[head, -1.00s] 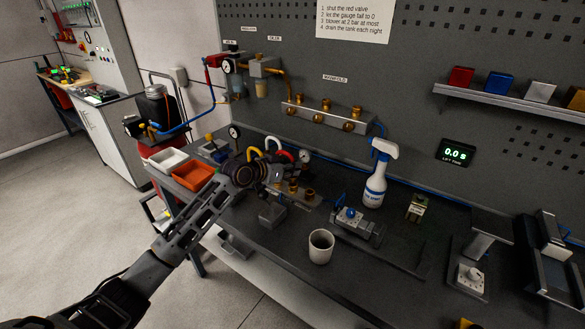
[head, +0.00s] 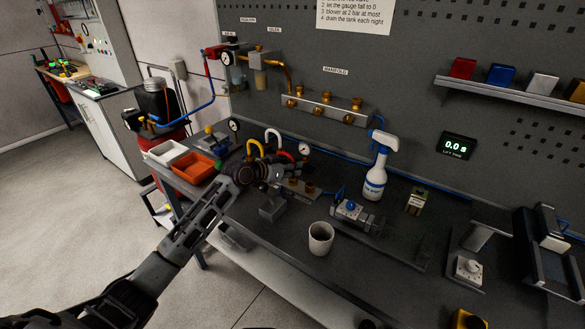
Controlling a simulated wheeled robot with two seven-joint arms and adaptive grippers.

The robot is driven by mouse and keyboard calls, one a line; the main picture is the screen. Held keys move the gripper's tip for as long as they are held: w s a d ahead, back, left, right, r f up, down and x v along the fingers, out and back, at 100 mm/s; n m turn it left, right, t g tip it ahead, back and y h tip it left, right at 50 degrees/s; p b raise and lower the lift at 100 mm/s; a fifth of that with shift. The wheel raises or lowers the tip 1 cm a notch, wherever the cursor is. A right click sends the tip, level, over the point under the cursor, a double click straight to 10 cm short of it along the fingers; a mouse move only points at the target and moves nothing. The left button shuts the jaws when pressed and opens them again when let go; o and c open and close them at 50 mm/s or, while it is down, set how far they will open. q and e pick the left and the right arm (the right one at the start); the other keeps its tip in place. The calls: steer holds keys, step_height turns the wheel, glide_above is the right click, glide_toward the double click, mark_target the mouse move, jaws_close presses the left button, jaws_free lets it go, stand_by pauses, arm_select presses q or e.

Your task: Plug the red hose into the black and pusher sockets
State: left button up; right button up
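My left gripper (head: 280,172) reaches over the bench from the left, at the row of hose loops. Its fingers are small and dark here, so I cannot tell whether they are open or shut. A small red piece of hose (head: 286,157) shows just behind the fingers, largely hidden by them. Beside it stand a yellow hose loop (head: 255,147) and a white hose loop (head: 273,135). Brass sockets (head: 308,187) sit on a block just right of and below the gripper. I cannot tell which are the black and pusher sockets. My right gripper is not in view.
A white mug (head: 320,238) stands near the bench's front edge. White and orange trays (head: 194,168) lie left. A manifold (head: 325,108) hangs on the back panel.

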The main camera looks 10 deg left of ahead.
arm_select(q)
steer(key=shift+o, duration=1.3)
steer(key=v, duration=1.2)
steer(key=shift+s+a, duration=0.1)
stand_by(0.5)
